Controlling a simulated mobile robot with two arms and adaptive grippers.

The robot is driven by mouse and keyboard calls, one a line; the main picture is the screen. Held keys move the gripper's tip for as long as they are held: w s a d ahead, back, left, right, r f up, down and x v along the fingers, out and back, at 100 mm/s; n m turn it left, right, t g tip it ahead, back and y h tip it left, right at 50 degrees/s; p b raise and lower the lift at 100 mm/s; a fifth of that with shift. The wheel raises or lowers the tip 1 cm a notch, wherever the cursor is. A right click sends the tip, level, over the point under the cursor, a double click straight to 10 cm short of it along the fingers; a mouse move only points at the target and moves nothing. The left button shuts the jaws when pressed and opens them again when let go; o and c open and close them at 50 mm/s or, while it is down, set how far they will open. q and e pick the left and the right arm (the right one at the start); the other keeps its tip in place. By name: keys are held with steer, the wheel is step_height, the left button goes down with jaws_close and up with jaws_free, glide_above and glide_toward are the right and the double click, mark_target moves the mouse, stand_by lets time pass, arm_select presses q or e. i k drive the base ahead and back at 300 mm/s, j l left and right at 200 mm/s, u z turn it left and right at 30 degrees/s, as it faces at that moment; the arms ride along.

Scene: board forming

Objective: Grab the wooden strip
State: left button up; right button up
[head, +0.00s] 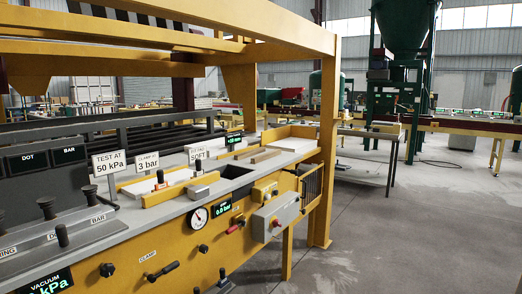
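Small brown strips that look like wood lie on the grey machine top in the middle of the head view. One strip (265,156) lies nearest the right end, and a similar strip (248,152) lies just left of it. They are small in the picture, so their exact shape is hard to tell. Neither of my grippers is in view, and nothing is seen touching the strips.
The yellow machine frame (328,130) rises right of the strips, with a beam overhead. Sign cards (109,163), black knobs (47,208) and a grey clamp block (204,179) stand on the top. Open concrete floor (400,230) lies to the right.

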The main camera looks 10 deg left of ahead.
mark_target(256, 160)
steer(key=i+j, duration=0.2)
steer(key=i, duration=0.25)
steer(key=i+j, duration=0.2)
steer(key=i, duration=0.3)
steer(key=i+j, duration=0.2)
steer(key=i, duration=0.25)
steer(key=i+l+u, duration=0.15)
steer(key=i+l, duration=0.9)
steer(key=i, duration=0.1)
